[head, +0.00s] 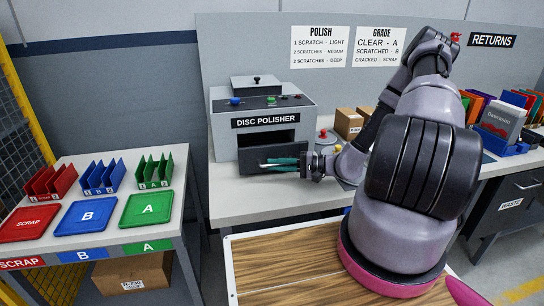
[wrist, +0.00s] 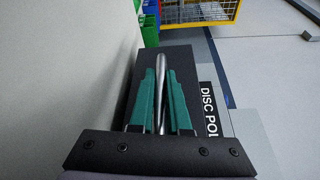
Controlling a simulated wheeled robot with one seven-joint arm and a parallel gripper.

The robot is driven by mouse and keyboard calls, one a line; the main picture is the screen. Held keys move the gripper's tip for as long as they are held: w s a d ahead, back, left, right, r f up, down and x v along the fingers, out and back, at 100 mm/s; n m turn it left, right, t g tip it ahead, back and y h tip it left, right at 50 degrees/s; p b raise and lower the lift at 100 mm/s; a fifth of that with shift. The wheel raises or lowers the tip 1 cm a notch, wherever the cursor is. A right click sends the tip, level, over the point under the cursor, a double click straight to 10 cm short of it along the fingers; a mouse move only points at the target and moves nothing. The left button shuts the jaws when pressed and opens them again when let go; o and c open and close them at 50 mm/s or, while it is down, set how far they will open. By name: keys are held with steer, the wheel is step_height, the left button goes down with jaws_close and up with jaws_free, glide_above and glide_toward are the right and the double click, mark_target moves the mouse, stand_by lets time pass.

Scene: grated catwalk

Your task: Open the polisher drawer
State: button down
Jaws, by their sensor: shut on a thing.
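The disc polisher (head: 221,128) is a grey box on the bench with a "DISC POLISHER" label, which shows sideways in the wrist view (wrist: 208,110). Its dark drawer front (head: 258,170) is low on the face, with a dark opening above it. How far out the drawer stands I cannot tell. My gripper (head: 268,162) reaches in from the right with teal fingers. In the wrist view, my gripper (wrist: 161,85) has one finger on each side of the metal bar handle (wrist: 161,60) and is shut on it. In the head view, the fingers hide the handle.
A left table holds scrap (head: 28,224), B (head: 86,217) and A (head: 146,209) trays with racks behind. Small cardboard boxes (head: 349,122) and a red-topped device (head: 325,139) stand right of the polisher. The bench front left of my arm is clear.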

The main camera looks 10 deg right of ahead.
steer(key=shift+s, duration=2.1)
steer(key=c, duration=0.9)
jaws_free()
steer(key=v, duration=1.1)
